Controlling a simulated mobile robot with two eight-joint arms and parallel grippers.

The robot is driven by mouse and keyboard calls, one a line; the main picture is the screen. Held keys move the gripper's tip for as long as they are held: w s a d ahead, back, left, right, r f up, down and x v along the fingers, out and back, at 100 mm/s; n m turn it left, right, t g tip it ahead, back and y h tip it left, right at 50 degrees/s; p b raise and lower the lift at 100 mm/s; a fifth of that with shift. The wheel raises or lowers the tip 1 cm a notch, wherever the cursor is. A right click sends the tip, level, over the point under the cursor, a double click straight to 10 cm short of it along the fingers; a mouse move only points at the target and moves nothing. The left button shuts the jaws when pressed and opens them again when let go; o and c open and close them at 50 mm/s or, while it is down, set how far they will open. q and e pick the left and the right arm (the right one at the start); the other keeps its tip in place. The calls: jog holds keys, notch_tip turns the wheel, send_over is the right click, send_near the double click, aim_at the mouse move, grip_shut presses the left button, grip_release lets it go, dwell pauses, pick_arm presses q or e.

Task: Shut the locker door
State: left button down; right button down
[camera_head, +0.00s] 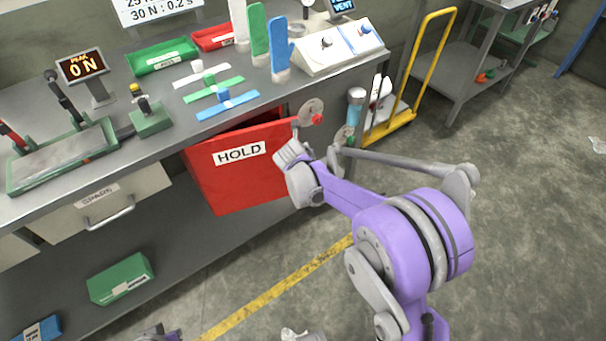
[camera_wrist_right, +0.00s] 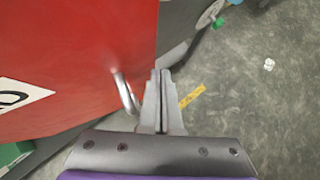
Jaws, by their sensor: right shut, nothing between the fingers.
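The red locker door (camera_head: 235,170) carries a white HOLD label and stands partly open under the workbench. A dark gap shows along its top edge. It also fills the left of the right wrist view (camera_wrist_right: 70,60), where a silver handle (camera_wrist_right: 126,94) sits near its right edge. My right gripper (camera_wrist_right: 160,75) is shut and empty, its fingers just right of the handle near the door's right edge. I cannot tell whether they touch the handle or door. In the head view my purple right arm covers the door's right edge and hides the handle. My left gripper's fingers are not visible.
The workbench (camera_head: 170,155) above holds trays, coloured strips, a press and a gauge. A closed SPARE drawer (camera_head: 105,205) is left of the door. A green box (camera_head: 122,280) lies on the lower shelf. A yellow-handled trolley (camera_head: 395,125) stands right. Floor in front is open.

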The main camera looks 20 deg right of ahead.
jog(key=w, duration=0.9)
jog(key=shift+w, duration=0.1)
